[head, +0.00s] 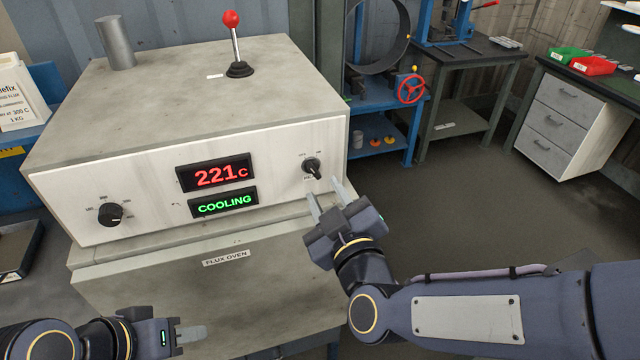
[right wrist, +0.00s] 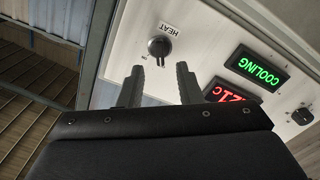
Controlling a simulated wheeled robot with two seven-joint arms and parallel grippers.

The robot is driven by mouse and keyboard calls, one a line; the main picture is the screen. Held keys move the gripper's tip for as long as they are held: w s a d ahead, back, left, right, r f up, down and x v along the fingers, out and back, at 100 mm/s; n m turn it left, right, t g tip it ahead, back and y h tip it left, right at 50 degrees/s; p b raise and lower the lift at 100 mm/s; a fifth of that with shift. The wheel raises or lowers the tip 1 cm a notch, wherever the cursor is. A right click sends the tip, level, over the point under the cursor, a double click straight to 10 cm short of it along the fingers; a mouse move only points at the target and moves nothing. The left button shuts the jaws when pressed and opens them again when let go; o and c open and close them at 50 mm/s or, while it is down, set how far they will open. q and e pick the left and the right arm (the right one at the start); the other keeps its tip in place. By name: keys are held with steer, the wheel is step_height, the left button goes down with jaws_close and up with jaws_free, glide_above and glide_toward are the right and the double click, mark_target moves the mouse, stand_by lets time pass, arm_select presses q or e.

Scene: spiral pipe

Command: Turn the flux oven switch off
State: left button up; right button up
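The flux oven (head: 190,90) is a large pale box with a white front panel. Its black rotary switch (head: 312,167) is at the panel's right end, with small labels around it.
Displays read 221C (head: 217,174) in red and COOLING (head: 224,204) in green. Another black knob (head: 111,214) is at the panel's left end. A red-tipped lever (head: 235,45) and a grey cylinder (head: 115,42) stand on top. Open floor lies right of the oven.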

steer(key=v, duration=0.3)
stand_by(0.5)
steer(key=s+d+f+m+g+h, duration=0.1)
steer(key=s+d+f+m+g, duration=0.4)
steer(key=s+d, duration=0.2)
steer(key=s+d+f+m+g, duration=0.5)
steer(key=s+d, duration=0.3)
steer(key=d, duration=0.3)
steer(key=shift+s+f+m+g+h, duration=0.3)
steer(key=shift+f+m+g+h, duration=0.1)
steer(key=shift+m+g, duration=0.35)
